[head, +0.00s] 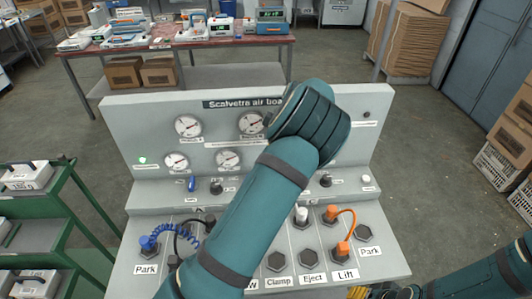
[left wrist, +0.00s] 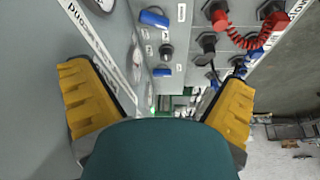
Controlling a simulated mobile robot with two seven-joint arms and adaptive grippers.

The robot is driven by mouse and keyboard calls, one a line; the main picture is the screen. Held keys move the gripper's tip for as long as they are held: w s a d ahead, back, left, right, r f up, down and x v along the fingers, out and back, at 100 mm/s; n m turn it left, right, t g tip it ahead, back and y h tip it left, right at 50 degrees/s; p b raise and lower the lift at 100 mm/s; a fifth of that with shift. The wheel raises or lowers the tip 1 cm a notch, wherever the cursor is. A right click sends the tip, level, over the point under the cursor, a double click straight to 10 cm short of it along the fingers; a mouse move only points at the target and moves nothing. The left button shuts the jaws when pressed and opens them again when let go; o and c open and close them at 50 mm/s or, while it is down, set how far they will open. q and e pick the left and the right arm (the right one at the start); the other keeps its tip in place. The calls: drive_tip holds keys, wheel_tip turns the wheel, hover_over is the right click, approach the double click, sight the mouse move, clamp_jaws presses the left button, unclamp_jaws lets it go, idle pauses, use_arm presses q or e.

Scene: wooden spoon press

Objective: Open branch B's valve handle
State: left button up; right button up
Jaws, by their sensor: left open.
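A blue valve handle (head: 191,184) sits on the ledge below the gauges of the grey air board (head: 120,125) in the head view. I cannot read which branch it serves. The left wrist view shows two blue handles, one at the top (left wrist: 155,18) and one lower (left wrist: 161,72), with a dark knob (left wrist: 166,50) between them. My left gripper (left wrist: 158,92) is open, facing the board, with nothing between its yellow fingers. In the head view my left arm hides it and the middle of the valve row. A yellow and black part of my right gripper (head: 372,292) shows at the bottom edge.
Orange connectors with a hose (head: 345,230) and a blue connector with a coiled hose (head: 149,243) sit on the lower panel, near labelled hex ports such as Clamp (head: 278,261). A green cart (head: 60,200) stands left. A bench (head: 185,45) stands behind.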

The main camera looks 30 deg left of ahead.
use_arm(q)
drive_tip(key=v, duration=0.6)
drive_tip(key=shift+r, duration=0.4)
drive_tip(key=shift+d, duration=0.15)
